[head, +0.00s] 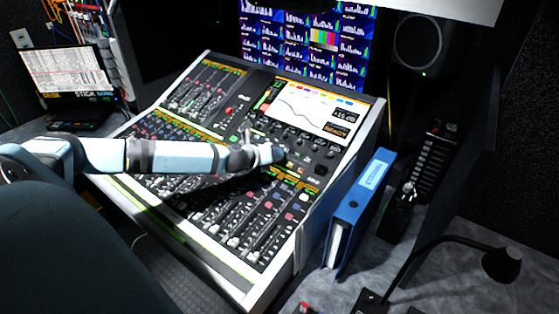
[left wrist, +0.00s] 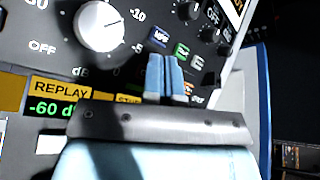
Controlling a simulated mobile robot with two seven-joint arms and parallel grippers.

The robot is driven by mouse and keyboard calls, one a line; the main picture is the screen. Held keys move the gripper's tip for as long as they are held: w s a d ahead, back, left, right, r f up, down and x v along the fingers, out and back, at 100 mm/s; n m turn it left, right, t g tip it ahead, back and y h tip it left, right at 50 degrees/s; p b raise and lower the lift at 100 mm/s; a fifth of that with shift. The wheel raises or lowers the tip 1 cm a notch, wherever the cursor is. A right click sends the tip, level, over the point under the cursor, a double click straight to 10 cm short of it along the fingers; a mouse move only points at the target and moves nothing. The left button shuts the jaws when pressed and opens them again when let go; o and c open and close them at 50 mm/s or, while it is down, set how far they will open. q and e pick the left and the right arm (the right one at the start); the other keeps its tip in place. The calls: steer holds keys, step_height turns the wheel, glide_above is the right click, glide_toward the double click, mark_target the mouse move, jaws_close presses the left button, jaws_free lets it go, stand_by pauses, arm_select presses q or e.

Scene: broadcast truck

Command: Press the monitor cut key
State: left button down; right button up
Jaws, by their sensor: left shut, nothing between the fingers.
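My left gripper (head: 279,153) reaches in from the left over the mixing console (head: 290,262). Its two pale blue fingers are shut together and empty in the left wrist view (left wrist: 166,62). The fingertips are close to a group of small keys, including a blue-lit key (left wrist: 158,38) and a green-lit key (left wrist: 182,49). An orange or red lit mark shows just right of the fingers, partly hidden. I cannot read which key is the monitor cut key, nor tell whether the fingertips touch the panel. My right gripper is not in view.
A large white knob (left wrist: 100,26) and a REPLAY display (left wrist: 60,100) lie left of the fingers. The console's screen (head: 315,107) rises behind. A blue binder (head: 360,205) stands right of the console, and a gooseneck lamp or microphone (head: 500,264) is at lower right.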

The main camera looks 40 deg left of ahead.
arm_select(q)
steer(key=shift+w+f, duration=0.1)
steer(key=shift+f, duration=0.05)
stand_by(0.4)
steer(key=shift+s+r+p, duration=0.4)
steer(key=shift+r+p, duration=0.35)
steer(key=shift+r, duration=0.1)
steer(key=shift+s+r+p, duration=0.15)
steer(key=shift+r+p, duration=0.45)
steer(key=r+p, duration=0.1)
steer(key=s+r+p, duration=0.1)
steer(key=r, duration=0.1)
steer(key=s+r+p, duration=0.1)
steer(key=shift+d+r, duration=0.15)
